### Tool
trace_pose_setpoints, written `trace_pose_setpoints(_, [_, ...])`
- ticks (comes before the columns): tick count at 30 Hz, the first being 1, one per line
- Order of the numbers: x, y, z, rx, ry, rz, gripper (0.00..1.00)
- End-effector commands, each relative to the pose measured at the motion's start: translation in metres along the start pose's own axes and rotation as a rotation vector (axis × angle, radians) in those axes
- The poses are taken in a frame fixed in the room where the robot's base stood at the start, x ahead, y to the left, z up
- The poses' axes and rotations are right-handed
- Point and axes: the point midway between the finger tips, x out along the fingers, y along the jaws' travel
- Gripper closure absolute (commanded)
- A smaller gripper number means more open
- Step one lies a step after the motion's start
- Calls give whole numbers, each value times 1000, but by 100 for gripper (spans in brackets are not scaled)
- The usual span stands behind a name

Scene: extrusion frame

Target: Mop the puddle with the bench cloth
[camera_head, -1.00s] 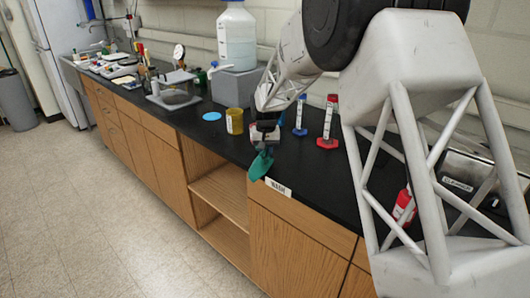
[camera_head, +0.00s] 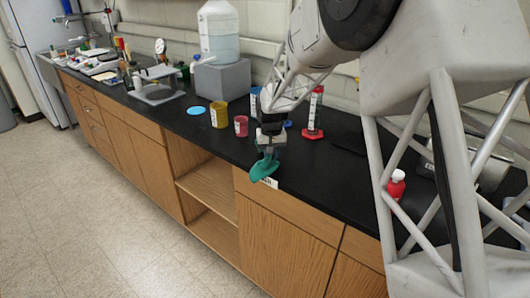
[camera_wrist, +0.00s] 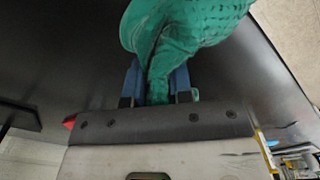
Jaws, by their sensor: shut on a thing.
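My gripper (camera_head: 268,146) is shut on the green bench cloth (camera_head: 264,168) at the front edge of the black bench top. The cloth hangs below the jaws, over or just in front of the edge, and partly covers a white label. In the wrist view the cloth (camera_wrist: 185,25) is bunched between the blue fingers and spreads out beyond them.
A yellow beaker (camera_head: 220,117) and a red cup (camera_head: 241,126) stand between the patch and my gripper. Cylinders on red (camera_head: 313,134) and blue bases stand behind it. A grey block (camera_head: 222,80) bears a large jug. A red bottle (camera_head: 396,185) is at right.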

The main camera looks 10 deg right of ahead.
Motion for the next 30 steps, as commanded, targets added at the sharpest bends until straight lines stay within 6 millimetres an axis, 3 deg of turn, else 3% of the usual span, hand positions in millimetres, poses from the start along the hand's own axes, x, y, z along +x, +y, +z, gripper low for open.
trace_pose_setpoints(8, [2,18,19,0,-1,0,98])
trace_pose_setpoints(21, [2,47,-10,1,-1,0,99])
trace_pose_setpoints(30, [1,27,-29,-1,-1,0,99])
